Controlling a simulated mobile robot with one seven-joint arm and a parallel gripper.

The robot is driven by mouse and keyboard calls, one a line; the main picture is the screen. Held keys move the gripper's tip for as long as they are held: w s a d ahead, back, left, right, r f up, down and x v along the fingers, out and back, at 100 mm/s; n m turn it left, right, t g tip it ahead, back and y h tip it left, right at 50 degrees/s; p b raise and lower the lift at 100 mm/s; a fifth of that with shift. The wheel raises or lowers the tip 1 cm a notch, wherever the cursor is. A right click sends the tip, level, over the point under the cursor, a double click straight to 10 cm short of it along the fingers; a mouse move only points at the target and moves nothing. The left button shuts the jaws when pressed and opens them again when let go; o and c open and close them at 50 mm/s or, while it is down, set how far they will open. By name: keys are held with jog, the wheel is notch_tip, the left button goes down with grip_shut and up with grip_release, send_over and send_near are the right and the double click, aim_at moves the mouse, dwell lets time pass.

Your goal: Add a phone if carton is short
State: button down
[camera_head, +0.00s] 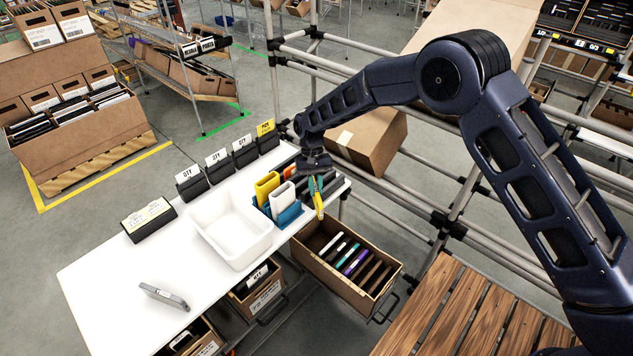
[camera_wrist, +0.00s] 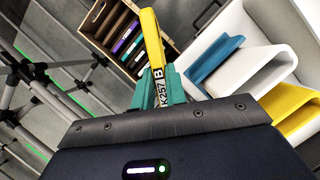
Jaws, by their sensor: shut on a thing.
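My gripper (camera_head: 316,184) is shut on a yellow phone (camera_head: 320,205) near the table's right end. The phone hangs below the teal fingers, above the carton's near-table edge. In the wrist view the yellow phone (camera_wrist: 151,38) shows its narrow edge with black lettering, between the teal fingertips (camera_wrist: 158,90). The carton (camera_wrist: 171,45) lies beyond the held phone in the wrist view.
A white bin (camera_head: 230,243), label holders (camera_head: 190,184) and a grey device (camera_head: 164,296) are on the white table (camera_head: 105,275). Metal rack pipes (camera_head: 430,212) run behind the carton.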

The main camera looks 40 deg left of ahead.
jog(key=m, duration=0.1)
jog(key=s+m+g, duration=0.1)
jog(key=m, duration=0.1)
jog(key=shift+d+y, duration=0.4)
jog(key=w+d+f+m+y, duration=0.2)
jog(key=w+d+f+m, duration=0.15)
jog(key=d+f, duration=0.7)
jog(key=w+d+f+m+y, duration=0.15)
jog(key=d+f+m, duration=0.35)
jog(key=d+f, duration=0.5)
jog(key=shift+n+g+h, duration=0.25)
jog(key=shift+g, duration=0.15)
jog(key=shift+w+d+f, duration=0.1)
jog(key=shift+d+f, duration=0.05)
jog(key=shift+f, duration=2.3)
jog(key=shift+w+d+f, duration=0.1)
jog(key=shift+d+f, duration=0.05)
jog(key=shift+f, duration=2.3)
jog(key=shift+f, duration=0.3)
jog(key=c, duration=1.3)
grip_release()
jog(key=shift+c, duration=0.2)
jog(key=shift+r, duration=0.1)
